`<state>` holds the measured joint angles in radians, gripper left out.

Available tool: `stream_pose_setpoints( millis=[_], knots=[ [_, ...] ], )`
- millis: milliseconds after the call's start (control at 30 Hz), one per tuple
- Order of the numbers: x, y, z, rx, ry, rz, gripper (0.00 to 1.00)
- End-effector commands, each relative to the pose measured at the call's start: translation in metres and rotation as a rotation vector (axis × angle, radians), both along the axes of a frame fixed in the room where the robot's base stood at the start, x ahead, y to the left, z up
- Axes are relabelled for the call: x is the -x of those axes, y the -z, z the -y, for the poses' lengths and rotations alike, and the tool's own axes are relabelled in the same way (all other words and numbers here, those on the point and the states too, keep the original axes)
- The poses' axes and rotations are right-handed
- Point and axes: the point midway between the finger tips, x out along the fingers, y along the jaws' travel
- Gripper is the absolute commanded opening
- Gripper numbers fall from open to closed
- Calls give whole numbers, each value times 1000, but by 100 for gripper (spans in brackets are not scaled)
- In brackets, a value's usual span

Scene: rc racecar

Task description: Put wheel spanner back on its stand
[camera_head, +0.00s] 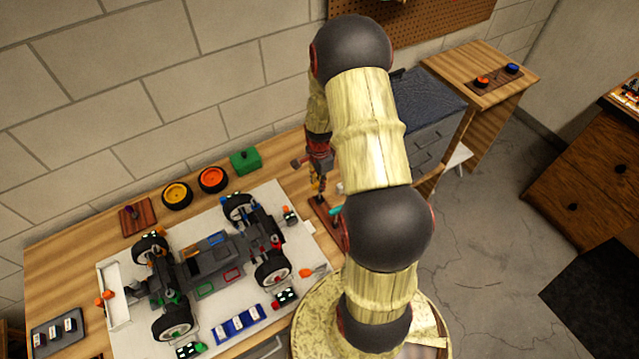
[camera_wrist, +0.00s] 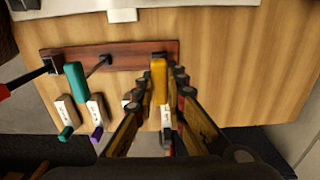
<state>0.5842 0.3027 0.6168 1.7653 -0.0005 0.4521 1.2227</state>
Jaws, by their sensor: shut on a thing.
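My gripper (camera_wrist: 158,92) points down at the workbench, its fingers on either side of a yellow-handled tool (camera_wrist: 159,78), and is shut on it. I cannot tell from its shape whether this is the wheel spanner; its lower part is hidden between the fingers. The tool overlaps the right end of a long reddish-brown wooden stand (camera_wrist: 130,52) in the wrist view; I cannot tell whether it is seated. A teal-handled tool (camera_wrist: 75,82) and a red-and-black tool (camera_wrist: 28,78) show at the stand's left. In the head view my arm partly hides the stand (camera_head: 322,212).
A racecar (camera_head: 215,262) sits on a white board left of the stand. Yellow (camera_head: 176,194) and orange (camera_head: 212,179) wheels, a green box (camera_head: 245,160) and a small wooden block (camera_head: 137,216) are behind it. A dark cabinet (camera_head: 425,110) stands right of the bench.

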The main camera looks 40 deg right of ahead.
Motion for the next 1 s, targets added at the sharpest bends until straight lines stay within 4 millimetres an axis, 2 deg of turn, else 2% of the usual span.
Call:
stream_pose_setpoints(
  millis=[1000],
  knots=[
    [0, 18, 0, 0, 0, 0, 0]
  ],
)
